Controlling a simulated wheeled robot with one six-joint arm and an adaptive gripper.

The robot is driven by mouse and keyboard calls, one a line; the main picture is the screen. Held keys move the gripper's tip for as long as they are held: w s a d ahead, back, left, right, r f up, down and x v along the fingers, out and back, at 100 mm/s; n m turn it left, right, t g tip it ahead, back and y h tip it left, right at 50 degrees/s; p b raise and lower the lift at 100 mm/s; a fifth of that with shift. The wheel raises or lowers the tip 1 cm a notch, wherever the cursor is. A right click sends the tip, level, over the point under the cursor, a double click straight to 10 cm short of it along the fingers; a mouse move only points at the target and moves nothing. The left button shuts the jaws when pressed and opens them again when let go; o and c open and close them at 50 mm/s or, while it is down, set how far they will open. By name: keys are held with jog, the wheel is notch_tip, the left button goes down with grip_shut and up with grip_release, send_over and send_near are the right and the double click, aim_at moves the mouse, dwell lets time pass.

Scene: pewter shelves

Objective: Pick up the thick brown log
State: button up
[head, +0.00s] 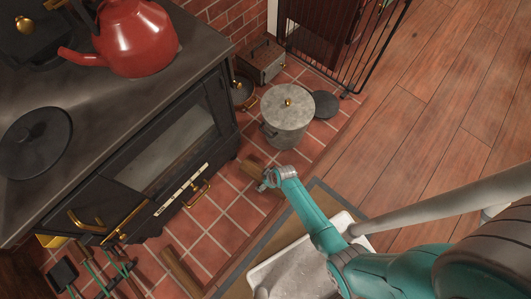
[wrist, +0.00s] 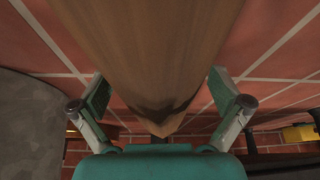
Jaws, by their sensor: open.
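A thick brown log (wrist: 155,45) fills the middle of the wrist view, its near end between my two fingers. In the head view a brown log (head: 253,161) lies on the red tiles in front of the stove, partly hidden by my gripper (head: 267,179). My gripper is open, and in the wrist view its fingers (wrist: 160,95) stand on either side of the log, with a gap visible at each side. Another brown log (head: 181,270) lies on the tiles at the lower left in the head view.
A black stove (head: 160,150) stands at left with a red kettle (head: 137,38) on top. A grey lidded pot (head: 287,115) stands beyond my gripper. Fire tools (head: 115,268) are at lower left. A white tray (head: 290,262) lies below my arm. Wood floor at right is clear.

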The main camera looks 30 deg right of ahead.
jog(key=shift+r, duration=0.1)
jog(key=c, duration=1.8)
